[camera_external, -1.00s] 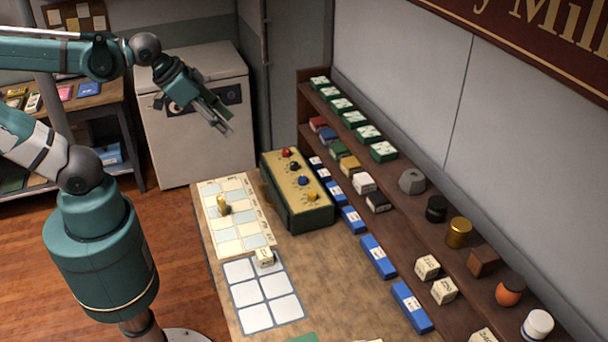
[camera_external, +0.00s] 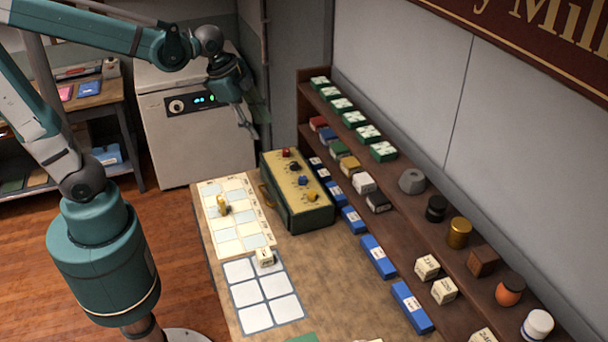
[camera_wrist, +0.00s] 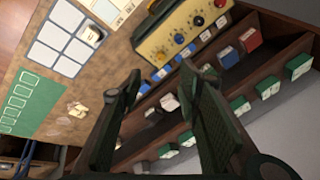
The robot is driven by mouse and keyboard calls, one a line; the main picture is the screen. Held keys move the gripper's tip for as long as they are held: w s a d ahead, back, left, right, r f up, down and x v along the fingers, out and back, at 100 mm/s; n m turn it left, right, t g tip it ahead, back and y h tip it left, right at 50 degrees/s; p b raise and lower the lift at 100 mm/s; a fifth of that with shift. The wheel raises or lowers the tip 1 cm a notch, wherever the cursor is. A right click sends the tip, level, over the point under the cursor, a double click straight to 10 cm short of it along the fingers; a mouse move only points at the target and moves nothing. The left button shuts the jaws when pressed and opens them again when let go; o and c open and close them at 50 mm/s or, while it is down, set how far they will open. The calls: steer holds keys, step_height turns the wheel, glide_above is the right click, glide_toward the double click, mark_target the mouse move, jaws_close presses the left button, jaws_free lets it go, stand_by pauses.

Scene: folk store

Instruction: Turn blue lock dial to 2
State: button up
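The lock box (camera_external: 297,212) is a green case with a cream top at the back of the table. In the external view its dials run red, black, blue, yellow from far to near. The blue dial (camera_external: 302,181) is between black and yellow; it also shows in the wrist view (camera_wrist: 180,39). Its marks are too small to read. My gripper (camera_external: 261,134) is in the air beyond the box's far end, apart from the dials. In the wrist view the two fingers (camera_wrist: 162,72) are spread with nothing between them.
A shelf (camera_external: 465,287) with several blocks and boxes runs along the box's right side. A tile board (camera_external: 228,246) and a white grid (camera_external: 262,329) lie left of it. A white appliance (camera_external: 200,145) stands behind. The table's middle is mostly clear.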

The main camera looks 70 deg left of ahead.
steer(key=w+a+f+m+g+b, duration=0.2)
steer(key=w+a+f+m, duration=0.1)
steer(key=w+f+m, duration=0.45)
steer(key=m+g+b, duration=0.2)
steer(key=m, duration=0.4)
glide_above(303, 178)
steer(key=shift+s+a+f, duration=0.1)
steer(key=shift+f, duration=3.4)
steer(key=shift+s+a+f, duration=0.1)
steer(key=shift+f, duration=3.35)
steer(key=shift+f, duration=0.1)
steer(key=shift+w+d+f, duration=0.1)
steer(key=shift+w+f, duration=0.05)
steer(key=shift+f, duration=3.6)
steer(key=c, duration=0.9)
